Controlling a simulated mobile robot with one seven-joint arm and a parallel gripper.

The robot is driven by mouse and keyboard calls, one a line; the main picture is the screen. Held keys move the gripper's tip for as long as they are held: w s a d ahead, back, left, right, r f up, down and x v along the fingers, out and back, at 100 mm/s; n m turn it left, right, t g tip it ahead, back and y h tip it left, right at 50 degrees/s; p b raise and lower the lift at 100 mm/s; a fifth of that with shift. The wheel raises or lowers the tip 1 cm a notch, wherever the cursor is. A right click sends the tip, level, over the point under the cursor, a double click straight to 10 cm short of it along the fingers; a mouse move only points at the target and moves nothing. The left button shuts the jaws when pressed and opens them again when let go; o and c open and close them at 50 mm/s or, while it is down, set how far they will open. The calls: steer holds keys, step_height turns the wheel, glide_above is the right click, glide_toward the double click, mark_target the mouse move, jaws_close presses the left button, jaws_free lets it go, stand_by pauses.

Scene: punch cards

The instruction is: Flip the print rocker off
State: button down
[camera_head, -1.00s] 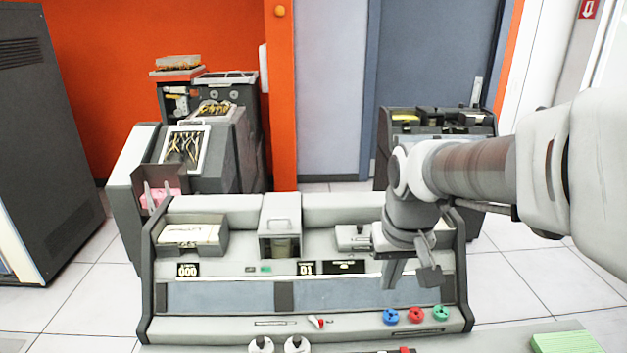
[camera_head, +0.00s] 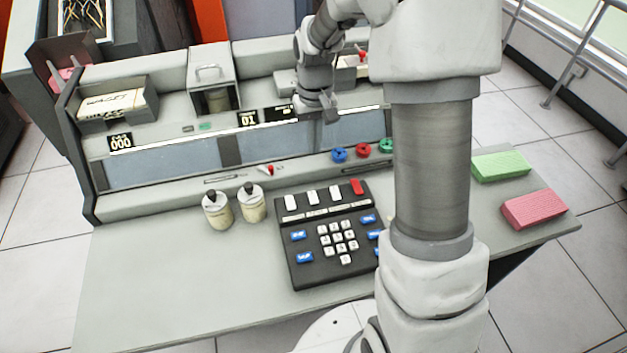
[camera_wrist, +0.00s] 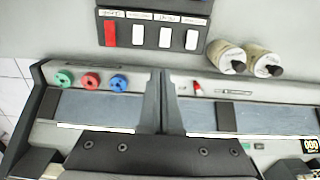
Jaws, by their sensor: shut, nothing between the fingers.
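A black keypad unit (camera_head: 333,236) sits on the desk. Along its back edge is a row of rockers: white ones (camera_head: 313,197) and a red one (camera_head: 357,187). In the wrist view I see the red rocker (camera_wrist: 110,34) at the left and white rockers (camera_wrist: 165,38) beside it. Small labels sit by them, too small to read, so I cannot tell which is print. My gripper (camera_head: 328,113) is shut and empty, over the console behind the keypad. Its fingertips (camera_wrist: 161,74) show in the wrist view, apart from the rockers.
Two capped bottles (camera_head: 234,207) stand left of the keypad. Blue, red and green knobs (camera_head: 363,150) and a small red lever (camera_head: 266,169) are on the console's front. Green (camera_head: 500,166) and pink (camera_head: 534,208) card stacks lie at the desk's right. The desk's front left is clear.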

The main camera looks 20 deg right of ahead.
mark_target(315, 190)
step_height(315, 190, down, 13)
steer(key=shift+b, duration=0.9)
steer(key=shift+f, duration=0.45)
steer(key=shift+w+f, duration=0.1)
steer(key=shift+f, duration=0.2)
steer(key=shift+s+r, duration=0.35)
steer(key=shift+s, duration=0.4)
steer(key=shift+r, duration=0.15)
